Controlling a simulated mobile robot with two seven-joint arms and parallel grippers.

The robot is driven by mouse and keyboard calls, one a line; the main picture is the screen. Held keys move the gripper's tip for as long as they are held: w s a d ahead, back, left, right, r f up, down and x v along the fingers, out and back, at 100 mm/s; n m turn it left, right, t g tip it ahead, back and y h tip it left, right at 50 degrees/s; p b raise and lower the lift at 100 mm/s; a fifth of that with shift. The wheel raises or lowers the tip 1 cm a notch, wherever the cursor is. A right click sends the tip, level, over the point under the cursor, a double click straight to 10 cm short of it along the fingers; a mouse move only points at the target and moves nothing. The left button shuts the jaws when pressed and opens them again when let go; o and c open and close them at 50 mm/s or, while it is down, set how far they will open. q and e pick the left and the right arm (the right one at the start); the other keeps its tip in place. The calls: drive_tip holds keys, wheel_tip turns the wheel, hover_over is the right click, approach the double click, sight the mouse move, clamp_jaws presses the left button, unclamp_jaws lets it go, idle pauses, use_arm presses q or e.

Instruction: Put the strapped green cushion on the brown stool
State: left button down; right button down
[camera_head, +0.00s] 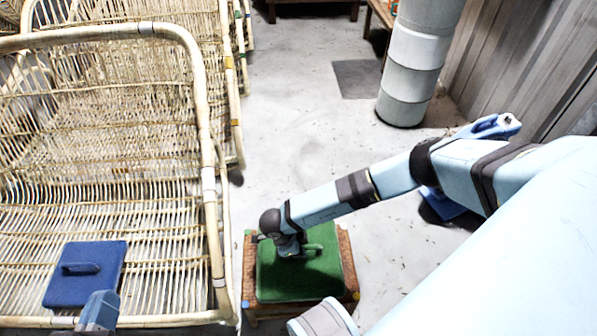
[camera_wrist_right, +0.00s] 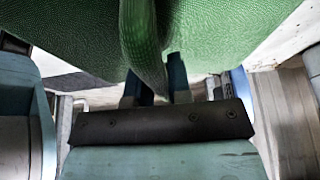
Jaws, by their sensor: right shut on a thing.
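The green cushion (camera_head: 318,280) lies flat over the brown stool (camera_head: 350,268), whose woven rim shows at its left and right sides. I cannot tell whether it rests fully on the seat. My right gripper (camera_head: 288,247) is over the cushion's middle, shut on its green strap (camera_head: 313,247). In the right wrist view the strap (camera_wrist_right: 143,45) runs down between the dark fingers of the right gripper (camera_wrist_right: 158,88), with the cushion (camera_wrist_right: 215,30) filling the top. Part of my left gripper (camera_head: 98,313) shows at the lower left; its fingers are not clear.
A blue cushion with a strap (camera_head: 85,273) lies on the rattan bench (camera_head: 150,225) at left, near my left gripper. The bench frame stands close beside the stool. A grey pillar (camera_head: 412,70) stands at the back right. The floor (camera_head: 300,130) behind the stool is clear.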

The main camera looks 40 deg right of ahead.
drive_tip(key=shift+f, duration=0.45)
use_arm(q)
drive_tip(key=shift+f, duration=0.25)
use_arm(e)
drive_tip(key=c, duration=1.1)
unclamp_jaws()
drive_tip(key=shift+o, duration=0.2)
drive_tip(key=p+v, duration=0.4)
drive_tip(key=v, duration=0.8)
drive_tip(key=shift+d+r, duration=0.15)
use_arm(q)
wheel_tip(320, 180, up, 6)
drive_tip(key=t, duration=0.2)
drive_tip(key=shift+a+n, duration=0.25)
drive_tip(key=shift+n, duration=0.05)
drive_tip(key=shift+s, duration=0.1)
